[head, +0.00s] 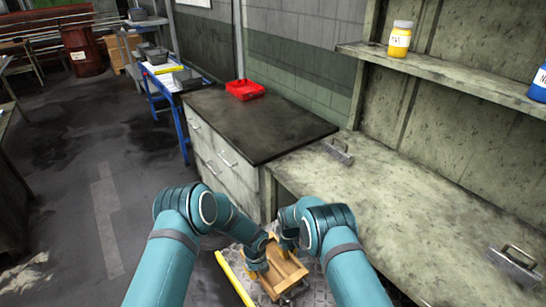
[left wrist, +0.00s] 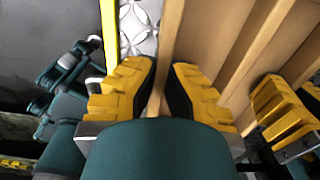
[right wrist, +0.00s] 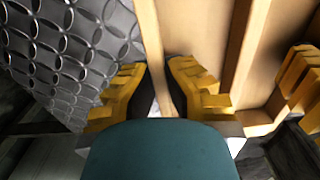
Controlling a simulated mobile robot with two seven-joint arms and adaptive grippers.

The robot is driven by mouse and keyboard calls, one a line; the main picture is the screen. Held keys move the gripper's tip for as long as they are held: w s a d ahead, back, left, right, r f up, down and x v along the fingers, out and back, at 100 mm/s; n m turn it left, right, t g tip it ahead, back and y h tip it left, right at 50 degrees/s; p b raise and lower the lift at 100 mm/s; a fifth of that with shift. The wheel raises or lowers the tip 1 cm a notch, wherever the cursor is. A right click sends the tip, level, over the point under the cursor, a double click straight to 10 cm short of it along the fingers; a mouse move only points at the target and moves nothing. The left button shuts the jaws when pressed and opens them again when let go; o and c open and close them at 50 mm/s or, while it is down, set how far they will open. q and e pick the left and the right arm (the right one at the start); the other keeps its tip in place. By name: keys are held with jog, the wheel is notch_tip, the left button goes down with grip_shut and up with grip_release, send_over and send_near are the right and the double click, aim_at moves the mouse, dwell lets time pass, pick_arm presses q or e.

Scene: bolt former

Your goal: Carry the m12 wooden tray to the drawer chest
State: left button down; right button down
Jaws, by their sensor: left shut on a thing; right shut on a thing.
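The wooden tray (head: 283,275) is low in front of me in the head view, between my two arms. My left gripper (left wrist: 166,85) is shut on one side wall of the tray (left wrist: 215,40), its yellow fingers on both faces of the wall. My right gripper (right wrist: 162,85) is shut on another wall of the tray (right wrist: 195,30) in the same way. The tray's inside is partly hidden by my arms, and I cannot read any label. The drawer chest (head: 225,160), pale with a dark top (head: 260,120), stands ahead beyond the tray.
A red bin (head: 245,89) sits at the back of the chest top; the rest of that top is clear. A workbench (head: 400,210) adjoins at right, with shelf bottles (head: 400,40) above. A blue-legged table (head: 180,90) stands beyond. The floor at left (head: 75,180) is open.

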pick_arm(q)
jog(key=shift+s+r, duration=0.1)
jog(key=shift+r, duration=0.05)
pick_arm(e)
jog(key=shift+r, duration=0.15)
